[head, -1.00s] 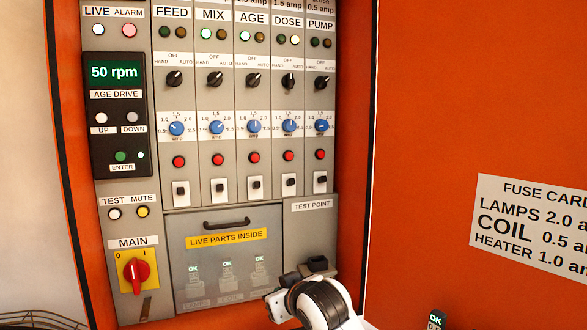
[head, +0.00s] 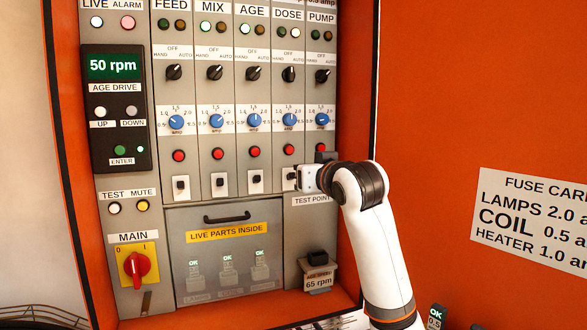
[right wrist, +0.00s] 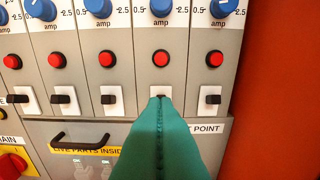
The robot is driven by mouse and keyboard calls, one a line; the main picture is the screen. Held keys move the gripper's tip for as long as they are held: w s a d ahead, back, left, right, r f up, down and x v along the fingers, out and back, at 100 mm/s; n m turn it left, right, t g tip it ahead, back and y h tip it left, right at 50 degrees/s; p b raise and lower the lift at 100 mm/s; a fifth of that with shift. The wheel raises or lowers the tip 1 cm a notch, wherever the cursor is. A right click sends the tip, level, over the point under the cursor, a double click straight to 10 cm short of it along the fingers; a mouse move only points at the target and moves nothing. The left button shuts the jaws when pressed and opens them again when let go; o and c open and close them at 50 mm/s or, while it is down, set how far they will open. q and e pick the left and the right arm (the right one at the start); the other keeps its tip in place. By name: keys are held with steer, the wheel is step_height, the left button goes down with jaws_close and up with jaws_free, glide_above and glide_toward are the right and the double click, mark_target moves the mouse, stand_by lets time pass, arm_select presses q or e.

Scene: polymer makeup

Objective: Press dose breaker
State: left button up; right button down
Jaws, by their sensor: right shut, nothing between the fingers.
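The dose breaker (head: 287,184) is a black toggle on a white plate, under the red button in the DOSE column. In the right wrist view its plate (right wrist: 160,89) shows just above my fingertips. My right gripper (right wrist: 160,99) has teal fingers, shut and empty, with the tips overlapping the dose toggle and hiding most of it. I cannot tell whether they touch it. In the head view my right gripper's white body (head: 308,178) is at the right of the dose breaker and covers the pump breaker. My left gripper is not in view.
Similar breakers stand close by: age (right wrist: 109,99) at the left and pump (right wrist: 211,99) at the right. Red buttons (head: 288,150) sit above. A handled cover (head: 228,250) marked LIVE PARTS INSIDE is below. The orange cabinet wall (head: 352,120) borders the panel at right.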

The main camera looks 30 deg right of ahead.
mark_target(291, 176)
steer(key=p+x, duration=0.5)
steer(key=x, duration=0.3)
steer(key=shift+w+d+r, duration=0.1)
steer(key=shift+w, duration=0.3)
steer(key=shift+w+d+f, duration=0.1)
steer(key=shift+w+f, duration=0.1)
steer(key=shift+w, duration=0.3)
